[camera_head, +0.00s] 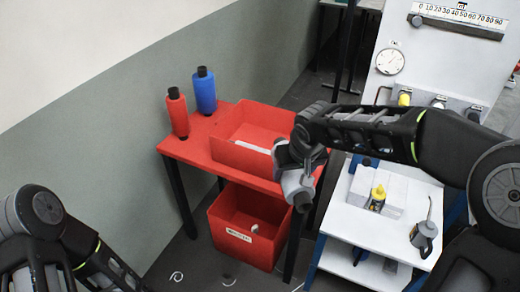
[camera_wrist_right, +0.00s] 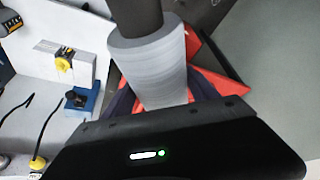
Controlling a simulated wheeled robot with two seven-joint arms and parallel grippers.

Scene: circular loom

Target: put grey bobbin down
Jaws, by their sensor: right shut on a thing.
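The grey bobbin (camera_head: 297,186), with a dark core end, is held in my right gripper (camera_head: 290,163). It hangs tilted in front of the right part of the red table (camera_head: 196,150).
A red bobbin (camera_head: 178,113) and a blue bobbin (camera_head: 205,91) stand upright on the table's left, beside a red bin (camera_head: 235,155). Another red bin (camera_head: 232,238) is below the table.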

